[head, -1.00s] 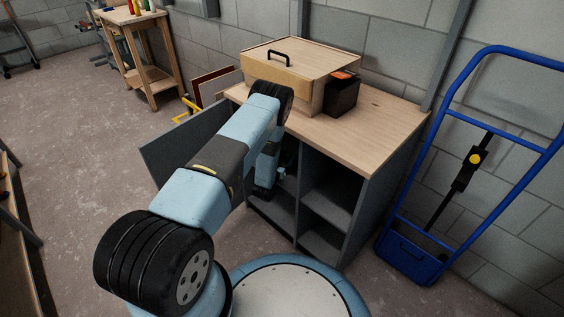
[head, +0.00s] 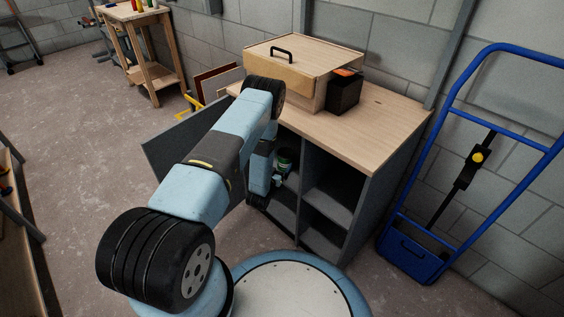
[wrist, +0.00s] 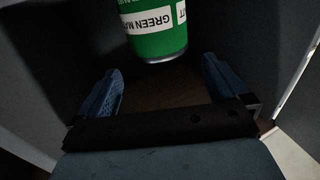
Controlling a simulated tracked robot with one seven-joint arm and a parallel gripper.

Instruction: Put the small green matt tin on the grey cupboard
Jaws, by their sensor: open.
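The green tin (wrist: 155,38) has a white label reading "GREEN MA..." and shows at the top of the wrist view, its upper part cut off. In the head view it (head: 286,157) stands inside the left compartment of the grey cupboard (head: 378,197), partly hidden by my arm. The cupboard has a pale wooden top (head: 395,128), and its left door (head: 170,148) stands open. My gripper (wrist: 162,78) is open and empty, its two blue fingers apart with the tin ahead, beyond the fingertips. In the head view my gripper is mostly hidden behind my arm.
A wooden box (head: 290,66) with a black handle and a dark container (head: 343,92) stand on the cupboard top; its front right part is clear. Compartment walls are close on both sides. A blue hand truck (head: 412,255) leans at the right. A wooden stand (head: 150,60) is at the back left.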

